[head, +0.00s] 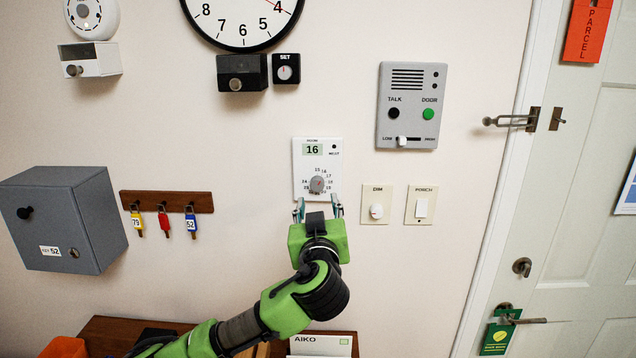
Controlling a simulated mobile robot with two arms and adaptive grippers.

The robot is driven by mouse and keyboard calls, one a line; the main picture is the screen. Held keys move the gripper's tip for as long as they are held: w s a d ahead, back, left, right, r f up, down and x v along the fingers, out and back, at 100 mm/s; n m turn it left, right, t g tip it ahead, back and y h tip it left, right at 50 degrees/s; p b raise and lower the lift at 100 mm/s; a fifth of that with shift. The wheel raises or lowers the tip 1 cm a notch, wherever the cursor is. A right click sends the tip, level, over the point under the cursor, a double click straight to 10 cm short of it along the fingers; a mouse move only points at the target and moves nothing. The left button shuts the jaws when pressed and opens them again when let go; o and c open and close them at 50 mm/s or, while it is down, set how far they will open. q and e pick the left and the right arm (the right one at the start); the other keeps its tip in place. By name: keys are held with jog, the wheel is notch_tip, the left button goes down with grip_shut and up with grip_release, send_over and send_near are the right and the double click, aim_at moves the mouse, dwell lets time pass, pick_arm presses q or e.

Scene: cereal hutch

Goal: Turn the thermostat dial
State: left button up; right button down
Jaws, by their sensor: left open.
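The thermostat (303,167) is a white wall panel near the middle of the head view, with a display reading 16. Its round grey dial (317,184) sits low on the panel, with numbers around it. My left gripper (318,208) is just below the dial, its two thin fingers apart and pointing up toward the panel. No object shows between the fingers. I cannot tell whether the fingertips touch the panel. My right gripper is not in view.
Right of the thermostat are the dim knob (376,211), the porch switch (421,208) and the grey intercom (408,128). Left are a key rack (166,201) and a grey lockbox (62,222). A clock hangs above; a wooden surface (110,334) lies below.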

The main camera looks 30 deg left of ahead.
aim_at(317, 186)
pick_arm(q)
jog(key=p+x, duration=0.3)
jog(key=x, duration=0.5)
jog(key=shift+w+a+r+p, duration=0.15)
jog(key=shift+a+p, duration=0.1)
jog(key=shift+p, duration=0.1)
jog(key=shift+w+a, duration=0.3)
jog(key=shift+w, duration=0.15)
jog(key=shift+f, duration=0.2)
jog(key=c, duration=1.1)
